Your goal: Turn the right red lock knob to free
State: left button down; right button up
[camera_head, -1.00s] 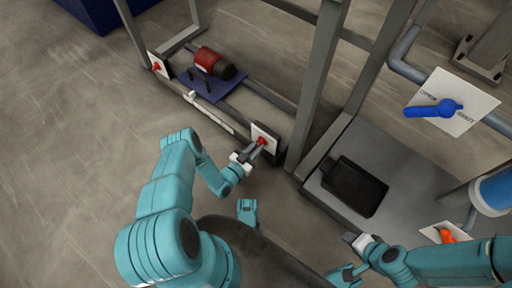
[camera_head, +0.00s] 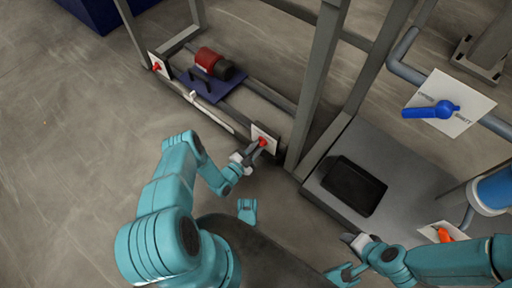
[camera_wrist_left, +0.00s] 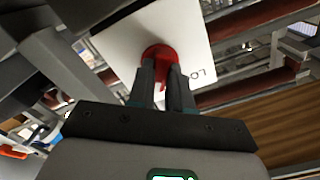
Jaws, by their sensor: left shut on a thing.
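The right red lock knob (camera_head: 262,142) sits on a white plate (camera_head: 269,132) on the frame's lower rail, near the upright post. My left gripper (camera_head: 252,152) reaches it from the front left and is shut on it. In the left wrist view the red knob (camera_wrist_left: 160,55) shows between the two dark fingers (camera_wrist_left: 167,88), with the white plate behind it and part of its lettering visible. Another red knob (camera_head: 157,67) is on a white plate at the far left of the rail. My right gripper (camera_head: 354,240) is at the lower right, apart from the knobs; its finger opening is unclear.
A red and black motor (camera_head: 211,64) stands on a blue base behind the rail. A black tray (camera_head: 353,186) lies on the grey platform. A blue lever (camera_head: 432,110) and an orange handle (camera_head: 444,236) are at the right. The floor at left is clear.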

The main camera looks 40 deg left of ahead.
dwell(0.4)
pick_arm(q)
jog(key=c, duration=1)
grip_release()
jog(key=shift+c, duration=0.2)
jog(key=shift+s, duration=0.1)
